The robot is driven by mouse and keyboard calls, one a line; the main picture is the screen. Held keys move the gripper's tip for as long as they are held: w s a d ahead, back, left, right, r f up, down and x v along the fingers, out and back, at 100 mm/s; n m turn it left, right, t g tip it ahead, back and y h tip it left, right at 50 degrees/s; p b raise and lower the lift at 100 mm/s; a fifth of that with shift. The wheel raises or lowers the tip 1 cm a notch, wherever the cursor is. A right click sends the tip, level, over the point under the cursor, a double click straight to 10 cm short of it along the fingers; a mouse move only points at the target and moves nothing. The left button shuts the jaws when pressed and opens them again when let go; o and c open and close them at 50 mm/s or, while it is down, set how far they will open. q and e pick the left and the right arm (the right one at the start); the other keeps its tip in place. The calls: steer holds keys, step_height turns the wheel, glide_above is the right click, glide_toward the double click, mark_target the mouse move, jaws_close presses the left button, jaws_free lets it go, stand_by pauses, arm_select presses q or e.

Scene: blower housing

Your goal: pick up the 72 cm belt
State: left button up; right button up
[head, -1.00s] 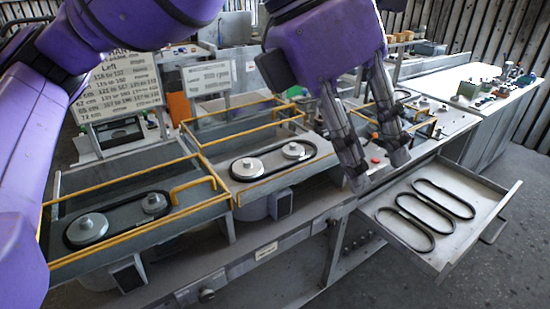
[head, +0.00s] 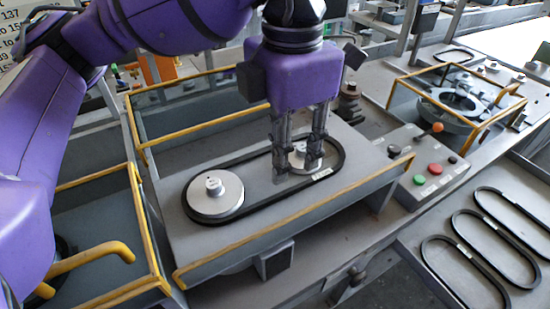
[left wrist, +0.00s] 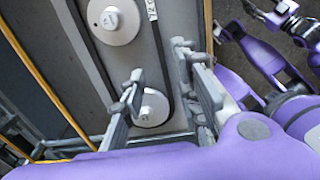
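A black belt (head: 262,206) runs around a large pulley (head: 214,194) and a small pulley (head: 300,157) on the middle housing. It carries a white label (head: 322,173); in the left wrist view the label (left wrist: 152,12) seems to start with a 7, but is not clearly legible. My left gripper (head: 298,172) is open over the small-pulley end. In the left wrist view its fingers (left wrist: 160,82) are apart, with one belt strand (left wrist: 162,62) showing between them; contact cannot be told. My right arm shows at the right there; its gripper (left wrist: 285,12) is small and unclear.
A yellow-edged guard frame (head: 285,237) borders the housing. A control box (head: 430,170) with buttons and an orange-knobbed lever stands between. Another housing with a yellow handle (head: 95,255) is at the left.

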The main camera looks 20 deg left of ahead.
mark_target(287, 191)
arm_select(q)
steer(key=shift+s+f, duration=0.25)
steer(key=shift+f, duration=0.2)
steer(key=shift+s+d+f, duration=0.1)
steer(key=shift+s+f, duration=0.1)
steer(key=shift+f, duration=0.65)
steer(key=f, duration=0.3)
steer(key=shift+w+f, duration=0.35)
steer(key=shift+w, duration=0.05)
steer(key=shift+f, duration=0.45)
arm_select(e)
steer(key=shift+s+d+f, duration=0.1)
steer(key=shift+s+d, duration=0.1)
steer(key=shift+s, duration=0.6)
arm_select(q)
jaws_close()
